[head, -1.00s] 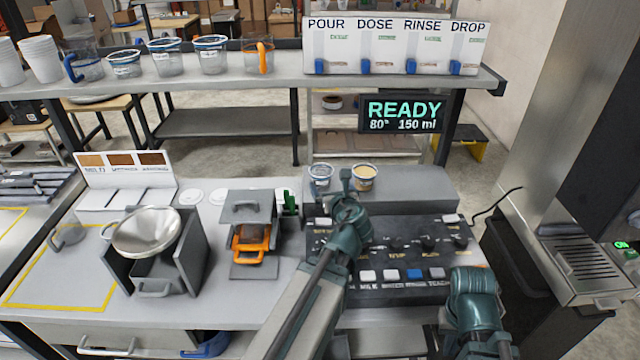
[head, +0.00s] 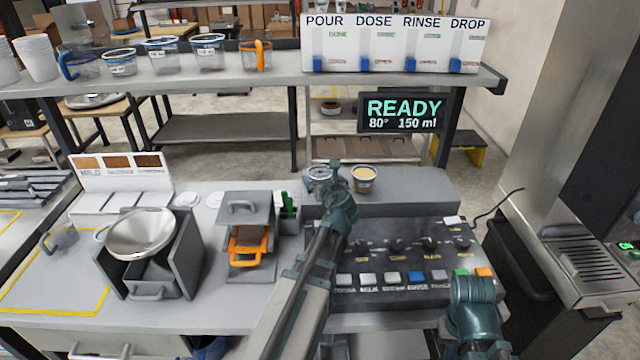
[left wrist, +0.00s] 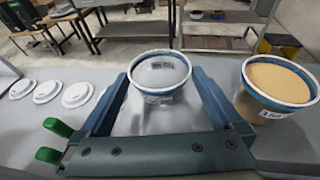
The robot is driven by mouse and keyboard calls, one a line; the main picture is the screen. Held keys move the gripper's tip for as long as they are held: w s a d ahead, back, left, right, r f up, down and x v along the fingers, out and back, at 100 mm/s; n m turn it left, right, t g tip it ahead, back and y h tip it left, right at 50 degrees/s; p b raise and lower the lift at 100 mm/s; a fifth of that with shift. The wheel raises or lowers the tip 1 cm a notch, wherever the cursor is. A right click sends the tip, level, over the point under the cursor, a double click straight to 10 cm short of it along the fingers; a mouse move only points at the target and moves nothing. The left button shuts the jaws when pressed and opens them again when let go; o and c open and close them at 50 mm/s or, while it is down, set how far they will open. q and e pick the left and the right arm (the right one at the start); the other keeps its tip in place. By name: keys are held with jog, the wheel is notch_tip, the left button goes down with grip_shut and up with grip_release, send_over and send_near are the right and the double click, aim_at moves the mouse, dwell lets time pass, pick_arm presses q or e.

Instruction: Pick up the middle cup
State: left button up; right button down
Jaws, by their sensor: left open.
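A clear cup with a blue rim (head: 319,174) stands on the grey raised ledge, left of a tan-filled cup (head: 364,180). In the left wrist view the clear cup (left wrist: 160,82) is between the fingers of my left gripper (left wrist: 160,95), which is open; I cannot tell whether they touch it. The tan-filled cup (left wrist: 272,88) is outside the right finger. In the head view my left gripper (head: 328,170) partly hides the clear cup. Three clear cups stand on the shelf, the middle one (head: 163,57) between two others. My right gripper (head: 475,300) is low right, its fingers hidden.
A blue-handled jug (head: 80,66) and an orange-handled jug (head: 255,56) flank the shelf cups. A button panel (head: 400,262) lies before the ledge. A metal bowl (head: 140,235) and an orange-handled device (head: 248,240) stand left. White discs (left wrist: 77,95) lie beside the ledge.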

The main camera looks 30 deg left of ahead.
aim_at(318, 173)
pick_arm(q)
jog(key=b+x, duration=0.1)
jog(key=x, duration=0.4)
jog(key=shift+w+a+f+b, duration=0.1)
jog(key=shift+w+b, duration=0.15)
jog(key=shift+b, duration=0.05)
jog(key=shift+s, duration=0.1)
